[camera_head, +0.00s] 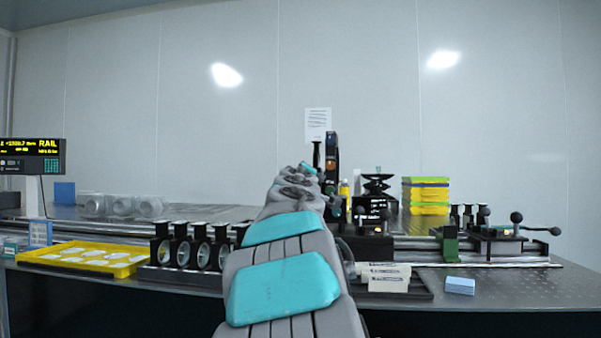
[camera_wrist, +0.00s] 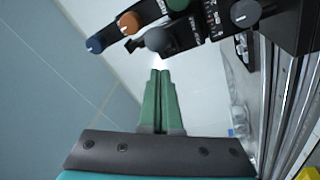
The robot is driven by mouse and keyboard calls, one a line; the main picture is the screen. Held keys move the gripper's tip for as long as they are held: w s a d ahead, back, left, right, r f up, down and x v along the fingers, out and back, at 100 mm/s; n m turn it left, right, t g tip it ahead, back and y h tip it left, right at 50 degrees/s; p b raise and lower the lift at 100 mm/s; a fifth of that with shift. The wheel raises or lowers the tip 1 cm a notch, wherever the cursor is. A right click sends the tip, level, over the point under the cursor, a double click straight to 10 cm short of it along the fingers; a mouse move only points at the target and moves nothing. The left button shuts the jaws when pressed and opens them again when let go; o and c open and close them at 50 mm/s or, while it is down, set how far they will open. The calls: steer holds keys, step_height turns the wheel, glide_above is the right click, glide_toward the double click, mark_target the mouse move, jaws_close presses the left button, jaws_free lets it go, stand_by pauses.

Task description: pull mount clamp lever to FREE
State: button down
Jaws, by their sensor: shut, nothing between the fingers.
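My gripper (camera_wrist: 160,72) shows in the wrist view with its two green fingers together and nothing between them. A dark ball knob (camera_wrist: 160,40), which looks like a lever end, is just beyond the fingertips; I cannot tell whether they touch. It sits beside a black device (camera_wrist: 220,22) with coloured knobs. In the head view my arm hides much of the area around a black mount (camera_head: 368,212) on the rail. More ball-ended levers (camera_head: 516,217) stand on a carriage at the right. No FREE marking is legible.
A yellow tray (camera_head: 80,258) and a row of black lens mounts (camera_head: 190,246) lie left of my arm. Yellow and green boxes (camera_head: 426,195) stand behind the rail. A blue block (camera_head: 460,285) lies at the front right, with bare table (camera_head: 525,290) beside it.

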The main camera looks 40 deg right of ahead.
steer(key=w+a+r+p, duration=0.2)
steer(key=a+r, duration=0.1)
steer(key=s+a+f+b, duration=0.2)
steer(key=s, duration=0.7)
steer(key=shift+s+a+f, duration=0.3)
steer(key=shift+a+f, duration=0.05)
steer(key=shift+f, duration=0.05)
stand_by(0.3)
